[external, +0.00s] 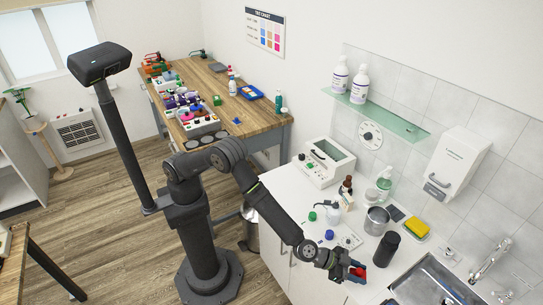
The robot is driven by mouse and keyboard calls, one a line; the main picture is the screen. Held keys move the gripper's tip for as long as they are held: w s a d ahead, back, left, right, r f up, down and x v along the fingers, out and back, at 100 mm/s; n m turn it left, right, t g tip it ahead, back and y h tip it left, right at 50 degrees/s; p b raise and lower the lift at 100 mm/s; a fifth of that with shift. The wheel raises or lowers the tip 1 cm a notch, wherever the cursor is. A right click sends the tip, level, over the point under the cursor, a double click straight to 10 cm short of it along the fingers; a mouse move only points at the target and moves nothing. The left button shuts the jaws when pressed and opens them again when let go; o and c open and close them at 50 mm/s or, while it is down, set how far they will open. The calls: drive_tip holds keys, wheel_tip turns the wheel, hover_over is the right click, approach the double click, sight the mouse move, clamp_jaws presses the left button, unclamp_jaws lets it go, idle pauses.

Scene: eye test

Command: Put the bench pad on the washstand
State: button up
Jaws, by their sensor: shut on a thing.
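My gripper (354,272) is at the lower right, above the front part of the white washstand (305,204). It is shut on a small red thing (358,272), partly hidden by the dark fingers. I cannot tell from this view whether this is the bench pad, or whether it touches the washstand top. I cannot pick out a bench pad elsewhere with certainty.
A black cylinder (386,248) stands close to the right of my gripper, with a metal beaker (376,220) behind it. The sink (432,284) and tap (490,258) are further right. A yellow sponge (416,228), bottles and a white device (324,162) stand towards the wall.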

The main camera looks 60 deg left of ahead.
drive_tip(key=shift+w+f, duration=0.45)
drive_tip(key=shift+w, duration=0.15)
drive_tip(key=shift+f, duration=1.9)
drive_tip(key=shift+f, duration=0.15)
drive_tip(key=o, duration=1.1)
drive_tip(key=shift+c, duration=0.2)
drive_tip(key=shift+r, duration=0.2)
drive_tip(key=v, duration=1.2)
